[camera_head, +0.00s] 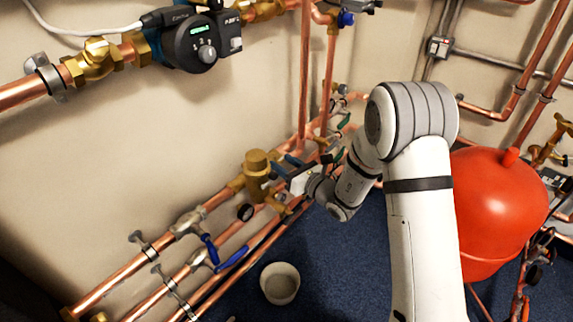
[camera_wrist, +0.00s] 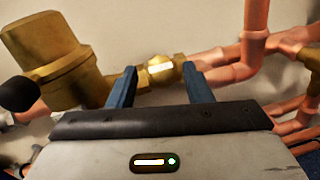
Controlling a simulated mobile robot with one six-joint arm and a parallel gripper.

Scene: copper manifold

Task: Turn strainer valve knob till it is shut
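A large brass strainer body (camera_head: 257,172) sits on the copper pipe run along the wall, and it fills the upper left of the wrist view (camera_wrist: 55,58). A smaller brass fitting (camera_wrist: 162,72) with a bright white spot on it shows beyond and between my fingertips. I cannot tell whether this fitting is the valve knob. My gripper (camera_head: 284,168) is beside the strainer body, on its right. In the wrist view its two blue fingers (camera_wrist: 160,78) stand wide apart, with nothing clearly clamped between them. The head view hides the contact area behind the gripper.
A round black part (camera_wrist: 17,94) shows at the wrist view's left edge. Blue-handled valves (camera_head: 232,260) lie lower left. A white bucket (camera_head: 279,283) stands on the blue floor. A red tank (camera_head: 495,205) stands right of my arm. Copper pipes crowd the gripper's right side (camera_wrist: 235,70).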

